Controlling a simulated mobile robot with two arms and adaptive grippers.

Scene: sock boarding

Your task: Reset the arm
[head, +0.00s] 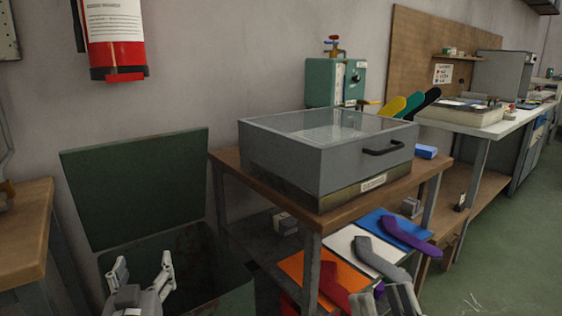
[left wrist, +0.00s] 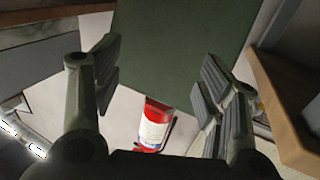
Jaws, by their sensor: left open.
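My left gripper (head: 143,268) is open and empty, its grey fingers pointing up over the dark green bin (head: 235,299) at the lower left of the head view. The bin's raised green lid (head: 140,185) stands behind it. In the left wrist view the two fingers are wide apart (left wrist: 158,85), with the green lid (left wrist: 185,45) and a red fire extinguisher (left wrist: 153,128) beyond them. My right gripper (head: 385,298) shows only in part at the bottom edge of the head view, in front of the lower shelf's socks; its jaw opening is unclear.
A grey box with a glass top (head: 330,128) stands on a wooden table (head: 325,216). Below lie orange (head: 292,267), white (head: 345,240) and blue (head: 375,222) sheets with red, grey and purple socks. A wooden bench (head: 25,232) is at left. Open floor (head: 490,270) is at right.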

